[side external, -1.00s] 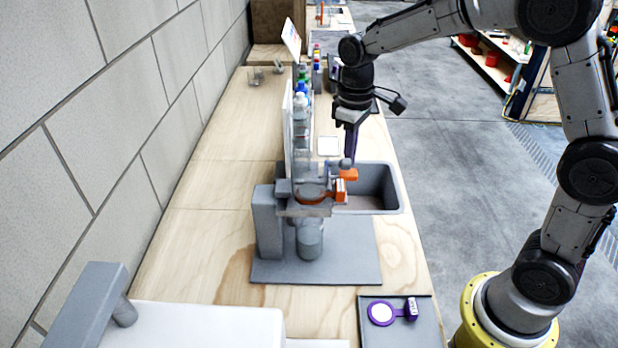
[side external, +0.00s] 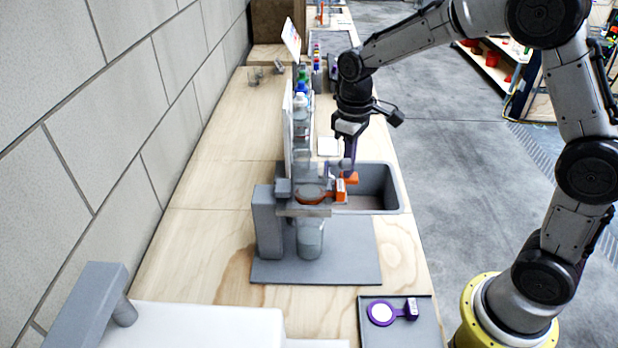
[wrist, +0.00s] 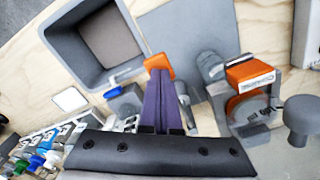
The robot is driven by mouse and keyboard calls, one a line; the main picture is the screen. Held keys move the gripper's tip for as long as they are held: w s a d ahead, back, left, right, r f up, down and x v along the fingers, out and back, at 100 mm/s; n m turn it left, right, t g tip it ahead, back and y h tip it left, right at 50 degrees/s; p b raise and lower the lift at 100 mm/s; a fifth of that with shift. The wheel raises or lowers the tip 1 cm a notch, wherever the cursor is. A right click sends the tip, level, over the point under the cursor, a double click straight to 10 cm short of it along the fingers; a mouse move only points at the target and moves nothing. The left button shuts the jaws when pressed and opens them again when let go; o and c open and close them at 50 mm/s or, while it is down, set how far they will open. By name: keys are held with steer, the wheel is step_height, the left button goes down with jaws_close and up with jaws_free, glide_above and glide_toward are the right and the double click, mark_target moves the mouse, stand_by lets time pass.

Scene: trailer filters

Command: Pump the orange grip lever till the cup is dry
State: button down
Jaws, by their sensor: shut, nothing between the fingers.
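The orange grip lever (side external: 350,178) sits at the near-left side of the grey sink; it also shows in the wrist view (wrist: 158,64). My gripper (side external: 349,170) is shut and empty, with its purple fingertips right at the lever; I cannot tell whether they touch it. In the wrist view the shut fingers (wrist: 160,72) overlap the orange piece. Beside it is a grey stand with an orange-handled holder (side external: 338,191), which also shows in the wrist view (wrist: 252,70). Under the holder stands a clear cup (side external: 310,240); its content is hard to make out.
The grey sink (side external: 393,190) lies right of the lever. A row of bottles (side external: 302,95) stands behind, beside an upright panel. A purple round-headed tool (side external: 381,312) lies on a grey tray (side external: 432,335) in front.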

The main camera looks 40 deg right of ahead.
steer(key=shift+f, duration=2)
steer(key=shift+r, duration=3.3)
steer(key=shift+r, duration=2.5)
